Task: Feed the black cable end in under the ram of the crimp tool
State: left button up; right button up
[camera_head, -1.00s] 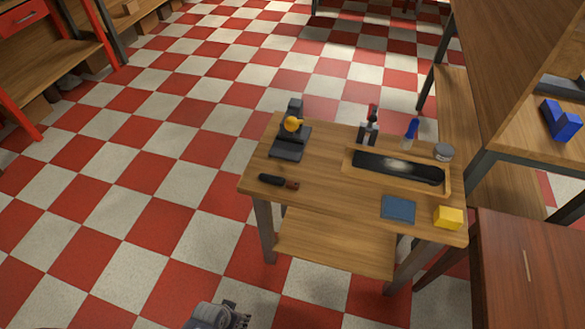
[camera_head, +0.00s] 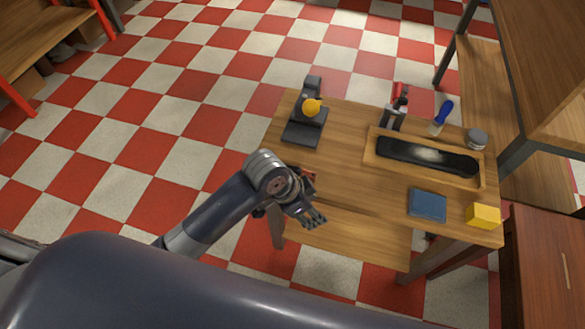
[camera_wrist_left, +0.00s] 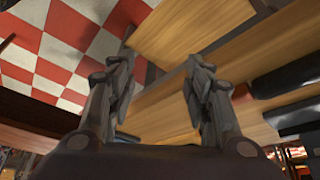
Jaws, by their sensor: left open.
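The crimp tool (camera_head: 305,122), a dark press with a round yellow knob, stands at the table's back left corner in the head view. My left gripper (camera_head: 313,217) is at the table's front left edge, in front of and below the tool. In the left wrist view its two fingers (camera_wrist_left: 158,66) are spread apart with nothing between them. The black cable end is mostly hidden behind my left wrist; a small reddish-brown bit (camera_head: 308,173) shows beside the wrist. Dark rounded shapes (camera_wrist_left: 284,76) at the right of the wrist view cannot be identified for certain. My right gripper is not seen.
On the wooden table (camera_head: 345,185) are a tray (camera_head: 372,151) with a black insert, a blue pad (camera_head: 428,204), a yellow block (camera_head: 483,215), a grey tin (camera_head: 477,138), a blue-handled tool (camera_head: 442,115) and a red-and-black tool (camera_head: 396,108). The table's middle is clear.

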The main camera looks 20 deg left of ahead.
aim_at(314, 180)
pick_arm(q)
jog(key=w+m, duration=0.1)
jog(key=w+r+m, duration=0.2)
jog(key=shift+w+d+g, duration=0.25)
jog(key=shift+d+g, duration=0.05)
jog(key=shift+g, duration=0.1)
jog(key=shift+w+a+r+m+g+y, duration=0.15)
jog(key=shift+w+a+r+m+y, duration=0.2)
jog(key=shift+w+r+m, duration=0.2)
jog(key=shift+w+a+r+m+g+y, duration=0.15)
jog(key=shift+w+a+r+m+y, duration=0.15)
jog(key=shift+w+r+m, duration=0.25)
jog(key=w+a+r+m+g+y, duration=0.1)
jog(key=w+a+r+m+y, duration=0.2)
jog(key=w+a+r, duration=0.4)
jog(key=f, duration=0.1)
jog(key=a+f, duration=0.1)
jog(key=f, duration=0.1)
jog(key=s+f, duration=0.1)
jog(key=f, duration=0.1)
jog(key=shift+s+a+b, duration=0.1)
jog(key=shift+a+b, duration=0.15)
jog(key=shift+b, duration=0.1)
jog(key=f, duration=0.5)
jog(key=shift+s+d, duration=0.25)
jog(key=shift+s, duration=0.15)
jog(key=shift+f, duration=0.5)
grip_shut()
